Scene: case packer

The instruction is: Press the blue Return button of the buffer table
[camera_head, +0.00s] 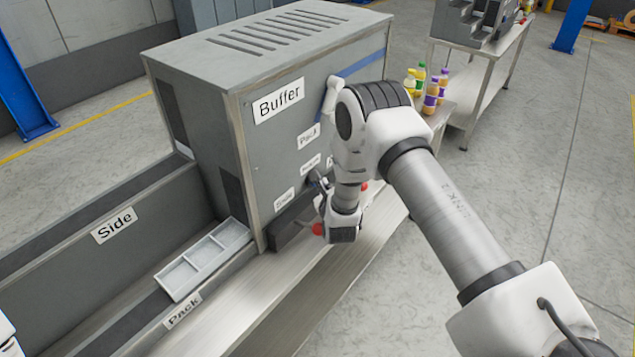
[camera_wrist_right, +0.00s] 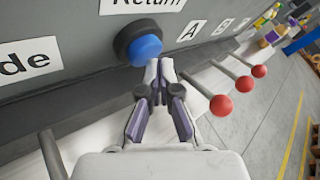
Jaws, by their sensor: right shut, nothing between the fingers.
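The blue Return button (camera_wrist_right: 145,47) is round in a black collar on the grey panel, below the Return label, in the right wrist view. My right gripper (camera_wrist_right: 160,66) is shut and empty, its fingertips at the lower right of the button. I cannot tell whether they touch it. In the head view the right gripper (camera_head: 319,181) is at the front panel of the machine labelled Buffer (camera_head: 243,125), and my arm hides the button there. My left gripper is not in view.
Levers with red knobs (camera_wrist_right: 220,105) stick out right of my fingers, and a Side label (camera_wrist_right: 25,65) is to the left. In the head view a white tray (camera_head: 222,237) lies left of the machine. Bottles (camera_head: 431,97) stand on a table behind my arm.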

